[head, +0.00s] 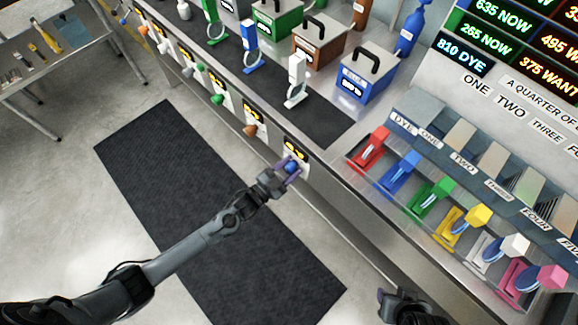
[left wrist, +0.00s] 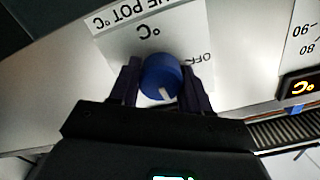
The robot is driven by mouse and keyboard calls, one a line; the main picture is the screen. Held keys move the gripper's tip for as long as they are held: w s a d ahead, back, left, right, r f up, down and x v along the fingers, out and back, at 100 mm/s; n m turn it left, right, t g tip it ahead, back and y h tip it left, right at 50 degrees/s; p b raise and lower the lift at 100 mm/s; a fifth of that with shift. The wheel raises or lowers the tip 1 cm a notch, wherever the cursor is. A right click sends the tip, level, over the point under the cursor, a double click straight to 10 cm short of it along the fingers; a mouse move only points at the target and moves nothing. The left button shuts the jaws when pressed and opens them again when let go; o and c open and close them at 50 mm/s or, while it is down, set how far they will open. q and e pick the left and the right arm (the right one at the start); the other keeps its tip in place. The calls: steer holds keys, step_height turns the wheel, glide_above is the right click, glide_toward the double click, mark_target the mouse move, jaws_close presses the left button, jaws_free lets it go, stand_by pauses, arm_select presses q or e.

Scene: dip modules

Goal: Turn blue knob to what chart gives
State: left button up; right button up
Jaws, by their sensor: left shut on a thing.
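The blue knob (head: 291,167) sits on the front panel of the counter. In the left wrist view the blue knob (left wrist: 161,76) has a white pointer mark on its lower edge, and an upside-down OFF label is to its right. My left gripper (head: 289,168) is shut on the knob, one finger on each side. The plate label reads partly "UE POT °C". The dark wall chart (head: 510,50) shows lines such as 635 NOW, 265 NOW, 375 WANT and 810 DYE; its right part is cut off. My right gripper (head: 402,302) is low in the head view, apart from everything; its opening is unclear.
A blue pot (head: 368,75) with a black handle stands on the counter above the knob. Colored levers (head: 433,197) line a sloped rack at right. A dark mat (head: 200,190) lies on the floor.

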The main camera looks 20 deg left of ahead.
arm_select(q)
steer(key=shift+d+r+m, duration=0.1)
steer(key=shift+r+m, duration=0.1)
steer(key=shift+m, duration=0.4)
steer(key=o, duration=1)
steer(key=shift+f, duration=0.15)
steer(key=shift+s, duration=0.15)
steer(key=shift+s+a, duration=0.2)
steer(key=shift+a, duration=0.05)
steer(key=p+v, duration=0.2)
steer(key=v, duration=0.8)
